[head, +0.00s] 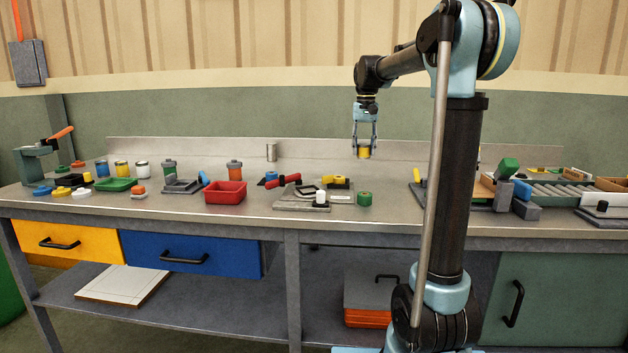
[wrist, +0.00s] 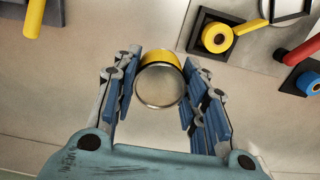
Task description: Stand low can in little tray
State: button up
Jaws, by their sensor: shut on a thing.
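My gripper (head: 364,143) is shut on a low can (head: 364,153) with a yellow band, held up above the back of the bench. In the wrist view the can (wrist: 160,92) shows its round pale metal end between the blue finger pads. A red tray (head: 225,193), a green tray (head: 115,185) and a grey tray (head: 182,188) stand on the left half of the bench, well left of my gripper. I cannot tell which of them is the little tray.
Blue, yellow and white cans (head: 142,169) stand at the back left. A metal cylinder (head: 271,152) stands against the back ledge. A grey fixture (head: 300,200) and a green block (head: 364,198) lie mid-bench. A roller conveyor (head: 560,190) is at right.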

notch_tip(320, 180, down, 5)
jog(key=shift+w+r, duration=0.1)
jog(key=shift+w, duration=0.05)
jog(key=shift+f, duration=2.55)
jog(key=o, duration=0.9)
jog(key=shift+o, duration=0.2)
